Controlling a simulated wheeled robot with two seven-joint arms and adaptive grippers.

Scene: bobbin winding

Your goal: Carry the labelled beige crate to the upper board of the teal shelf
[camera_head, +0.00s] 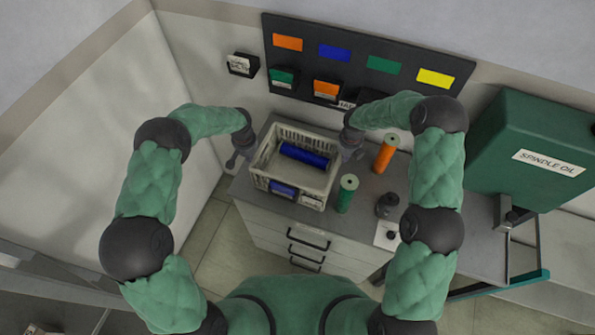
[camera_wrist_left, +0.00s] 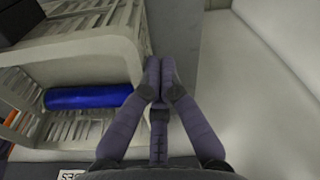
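The beige crate (camera_head: 263,184) stands on the grey worktop, with a blue bobbin (camera_head: 303,155) lying inside. A blue label and a white label are on its front wall. Its slatted wall and rim (camera_wrist_left: 95,48) also show in the left wrist view. My left gripper (camera_head: 236,161) is at the crate's left end. In the left wrist view its fingers (camera_wrist_left: 160,75) are together just outside the crate, with nothing visible between them. My right gripper (camera_head: 350,152) is at the crate's right end; its fingertips are unclear. The teal shelf is not clearly identifiable; a teal edge (camera_head: 500,290) shows lower right.
A green bobbin (camera_head: 347,193) and an orange bobbin (camera_head: 385,154) stand right of the crate, near a small dark device (camera_head: 388,205). A green box marked "SPINDLE OIL" (camera_head: 530,140) is at the right. A dark board with coloured cards (camera_head: 360,58) is behind.

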